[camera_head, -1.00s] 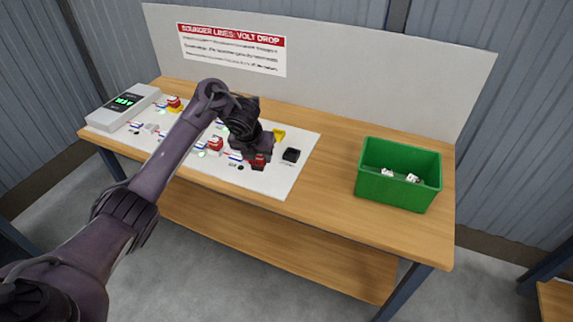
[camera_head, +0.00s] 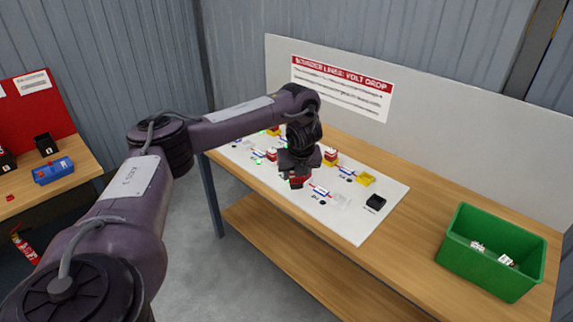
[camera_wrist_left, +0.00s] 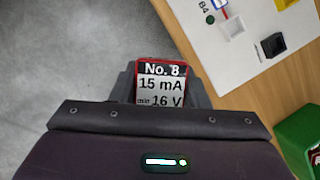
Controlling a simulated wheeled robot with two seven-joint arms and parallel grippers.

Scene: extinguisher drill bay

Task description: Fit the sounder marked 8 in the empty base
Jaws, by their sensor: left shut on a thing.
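My left gripper (camera_head: 299,172) is shut on the sounder marked No. 8 (camera_wrist_left: 162,82), which has a red rim and a label reading 15 mA, min 16 V. In the head view the gripper is over the front part of the white board (camera_head: 350,228), and red shows just under its jaws. A yellow base (camera_head: 365,179) with nothing on it sits toward the board's right end. A pale square piece (camera_head: 341,199), also bare, lies nearer the front; it also shows in the wrist view (camera_wrist_left: 231,26). My right gripper is out of view.
A black block (camera_head: 376,202) stands near the board's right end. Several red sounders, one at the back (camera_head: 331,154), stand around the gripper. A green bin (camera_head: 490,269) with white pieces inside is at right. Bare wood lies between board and bin.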

